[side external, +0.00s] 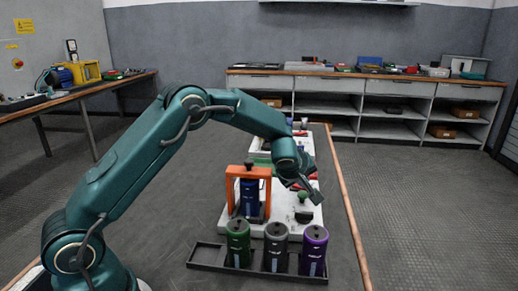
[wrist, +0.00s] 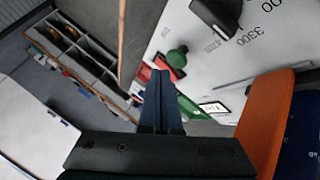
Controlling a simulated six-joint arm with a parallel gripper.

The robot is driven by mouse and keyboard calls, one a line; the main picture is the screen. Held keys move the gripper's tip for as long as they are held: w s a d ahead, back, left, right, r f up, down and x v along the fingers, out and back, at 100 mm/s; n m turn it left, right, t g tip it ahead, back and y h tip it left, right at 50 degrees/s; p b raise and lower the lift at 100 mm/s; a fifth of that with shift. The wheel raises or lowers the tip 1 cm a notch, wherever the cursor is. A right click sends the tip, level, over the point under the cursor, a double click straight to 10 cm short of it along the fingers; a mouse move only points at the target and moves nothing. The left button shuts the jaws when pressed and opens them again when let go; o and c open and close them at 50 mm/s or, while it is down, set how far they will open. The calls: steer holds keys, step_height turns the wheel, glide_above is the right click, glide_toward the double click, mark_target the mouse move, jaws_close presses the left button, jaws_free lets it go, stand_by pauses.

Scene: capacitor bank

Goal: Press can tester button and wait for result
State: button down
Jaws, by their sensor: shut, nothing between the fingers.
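The can tester is a white board (side external: 283,224) with an orange frame (side external: 248,172) standing on it. A blue can (side external: 249,198) stands inside the frame. A green button (side external: 303,196) with a round head sits to the right of the frame; it also shows in the wrist view (wrist: 178,57). My gripper (side external: 317,197) is shut and empty, tilted down, close to the button in the side view. In the wrist view its fingers (wrist: 160,90) are together, and the button appears beyond their tips, apart from them in the picture. I cannot tell any contact. A small white display (wrist: 213,107) is too small to read.
A dark tray (side external: 205,258) in front holds a green can (side external: 238,243), a grey can (side external: 276,247) and a purple can (side external: 314,251). The orange frame also rises close beside my fingers in the wrist view (wrist: 265,120). The table is bare left of the tester.

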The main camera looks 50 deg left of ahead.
steer(key=shift+r, duration=2.5)
steer(key=shift+r, duration=0.3)
step_height(320, 180, up, 8)
steer(key=t, duration=0.2)
glide_above(303, 196)
steer(key=s, duration=0.2)
steer(key=s+d+r+m, duration=0.2)
steer(key=s+r, duration=0.3)
steer(key=s, duration=0.5)
steer(key=s+d+f+m+g+h, duration=0.2)
steer(key=s+f+m, duration=0.3)
steer(key=s, duration=0.5)
steer(key=s+d+f+m+g+h, duration=0.2)
steer(key=s+d+f+m, duration=0.2)
steer(key=s+m, duration=0.3)
steer(key=s, duration=0.2)
steer(key=shift+s+d+f+g, duration=0.2)
steer(key=shift+s+f+g, duration=0.1)
steer(key=shift+s+f, duration=0.05)
